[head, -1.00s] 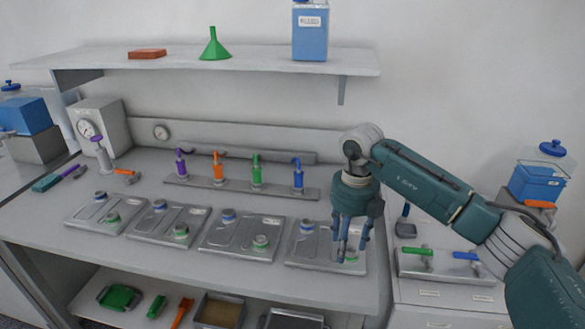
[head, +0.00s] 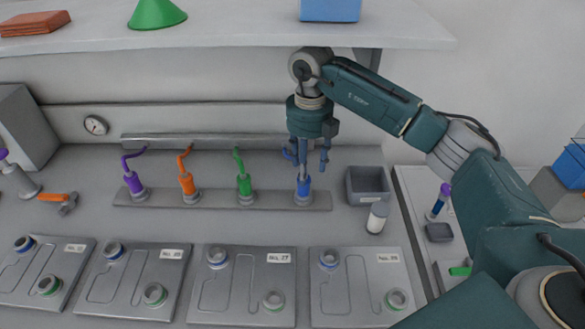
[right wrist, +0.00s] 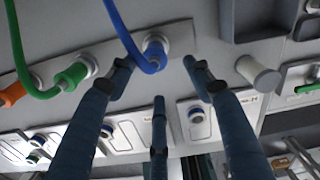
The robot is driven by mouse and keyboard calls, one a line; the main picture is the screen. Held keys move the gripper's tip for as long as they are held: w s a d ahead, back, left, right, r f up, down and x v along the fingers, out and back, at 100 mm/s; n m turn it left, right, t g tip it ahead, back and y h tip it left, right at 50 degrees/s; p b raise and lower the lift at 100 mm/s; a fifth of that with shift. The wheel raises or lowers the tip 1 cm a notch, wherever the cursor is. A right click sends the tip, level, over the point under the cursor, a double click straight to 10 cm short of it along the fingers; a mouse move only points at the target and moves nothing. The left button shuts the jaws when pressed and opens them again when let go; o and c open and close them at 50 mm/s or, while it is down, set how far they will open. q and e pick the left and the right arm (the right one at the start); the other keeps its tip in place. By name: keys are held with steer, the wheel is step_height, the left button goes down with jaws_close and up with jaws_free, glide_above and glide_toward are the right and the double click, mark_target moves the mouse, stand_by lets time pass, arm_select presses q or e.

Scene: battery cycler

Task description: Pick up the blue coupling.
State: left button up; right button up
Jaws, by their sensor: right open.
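The blue coupling (head: 303,188) stands upright in the rack strip (head: 215,198), at the right end of a row with a purple, an orange and a green coupling. In the right wrist view the blue coupling (right wrist: 155,50) sits at the rack, with its blue hose looping toward the camera. My right gripper (head: 306,165) is right above the blue coupling in the head view, fingers pointing down. In the right wrist view its fingers (right wrist: 160,90) are spread and empty, and the coupling lies beyond the fingertips. My left gripper is not in view.
The green (head: 244,185), orange (head: 188,184) and purple (head: 134,184) couplings stand to the left. A grey bin (head: 368,186) and a white-capped cylinder (head: 377,217) stand to the right. Several numbered plates (head: 240,290) lie in front. A shelf (head: 230,38) hangs above.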

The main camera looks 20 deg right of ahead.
steer(key=shift+w+f, duration=0.25)
steer(key=shift+f+p, duration=0.35)
steer(key=shift+s+f+p, duration=0.2)
steer(key=shift+f+p, duration=0.35)
steer(key=shift+f, duration=0.15)
steer(key=f, duration=0.1)
steer(key=f+p, duration=0.2)
steer(key=shift+w+a+f, duration=0.1)
steer(key=shift+w+f, duration=0.15)
steer(key=shift+f, duration=0.1)
steer(key=shift+w+f, duration=0.15)
steer(key=shift+f, duration=0.4)
steer(key=shift+r, duration=0.1)
steer(key=c, duration=0.5)
jaws_close()
